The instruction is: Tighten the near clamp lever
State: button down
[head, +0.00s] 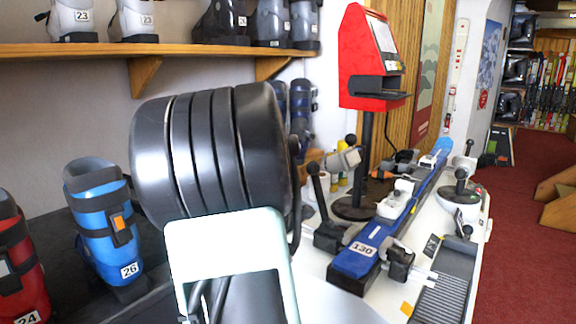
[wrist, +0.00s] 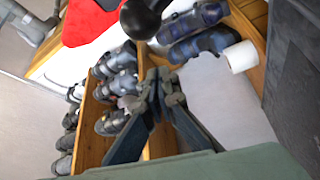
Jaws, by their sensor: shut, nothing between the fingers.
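In the head view, the near clamp (head: 330,237) stands at the near end of the blue ski tagged 130 (head: 355,262). Its black lever (head: 318,190) stands up steeply and leans slightly left, topped by a ball knob. My arm covers the area left of it, and my fingers cannot be made out there. In the wrist view my gripper (wrist: 160,90) is shut and empty, its dark fingertips together. A black ball knob (wrist: 140,18) shows beyond the fingertips, apart from them; I cannot tell which lever it belongs to.
Another lever (head: 461,175) is at the bench's right. A blue boot (head: 100,230) and a red boot (head: 18,265) stand left. A wooden shelf (head: 180,50) with boots runs above. Red carpet (head: 530,240) is clear at right.

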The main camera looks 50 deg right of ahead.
jog(key=s+a+f+n+y+p, duration=0.1)
jog(key=s+a+n+p, duration=0.2)
jog(key=s+a+p, duration=0.2)
jog(key=a+p, duration=0.2)
jog(key=a, duration=0.1)
jog(key=shift+f+g+p, duration=0.3)
jog(key=shift+f, duration=0.05)
jog(key=w+d+b, duration=0.1)
jog(key=d+b, duration=0.2)
jog(key=d, duration=0.6)
jog(key=shift+w, duration=0.3)
jog(key=shift+s+d+b, duration=0.1)
jog(key=shift+d+b, duration=0.05)
jog(key=shift+b, duration=0.55)
